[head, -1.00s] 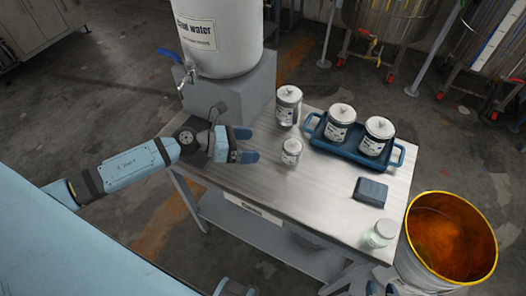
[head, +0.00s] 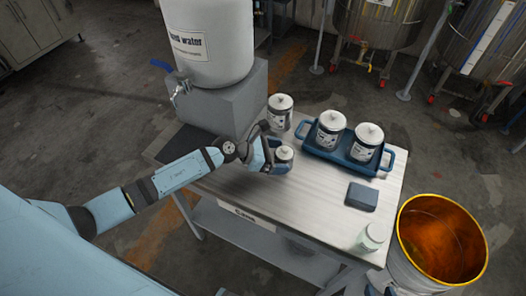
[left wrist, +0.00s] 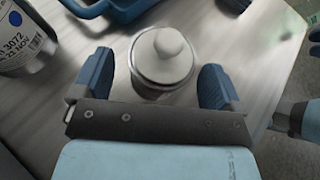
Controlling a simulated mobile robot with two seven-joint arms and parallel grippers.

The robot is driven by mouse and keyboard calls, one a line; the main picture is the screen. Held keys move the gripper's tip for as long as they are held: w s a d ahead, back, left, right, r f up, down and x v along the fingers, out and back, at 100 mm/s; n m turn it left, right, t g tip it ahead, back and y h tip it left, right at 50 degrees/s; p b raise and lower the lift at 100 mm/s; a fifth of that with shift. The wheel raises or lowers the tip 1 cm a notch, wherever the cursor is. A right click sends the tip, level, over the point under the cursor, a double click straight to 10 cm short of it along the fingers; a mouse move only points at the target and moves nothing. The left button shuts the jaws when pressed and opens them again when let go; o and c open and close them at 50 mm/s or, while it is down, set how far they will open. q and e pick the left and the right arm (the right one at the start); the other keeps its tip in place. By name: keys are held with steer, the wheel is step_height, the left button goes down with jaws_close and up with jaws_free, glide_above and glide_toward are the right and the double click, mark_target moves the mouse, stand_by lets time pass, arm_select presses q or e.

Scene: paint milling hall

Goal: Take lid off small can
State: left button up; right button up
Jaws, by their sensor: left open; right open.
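The small can (head: 284,160) stands upright on the metal table, with a pale round-knobbed lid (left wrist: 168,50) on it. My left gripper (head: 275,162) is open around it. In the left wrist view, one blue finger of this gripper (left wrist: 155,86) is on each side of the can (left wrist: 150,92), with a gap visible at least on the right. Contact on the left cannot be told. The can's lower part is partly hidden by the gripper. My right gripper (head: 376,287) shows only in part at the bottom edge of the head view, away from the can.
A larger lidded can (head: 280,113) stands just behind. A blue tray (head: 311,148) holds two more cans. A dark block (head: 361,196) and a pale jar (head: 370,238) are toward the front right. A yellow-rimmed drum (head: 410,255) stands beside the table (head: 310,205). A water tank (head: 212,40) is at the back left.

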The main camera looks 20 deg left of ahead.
arm_select(q)
steer(key=shift+x, duration=0.8)
steer(key=shift+c, duration=0.3)
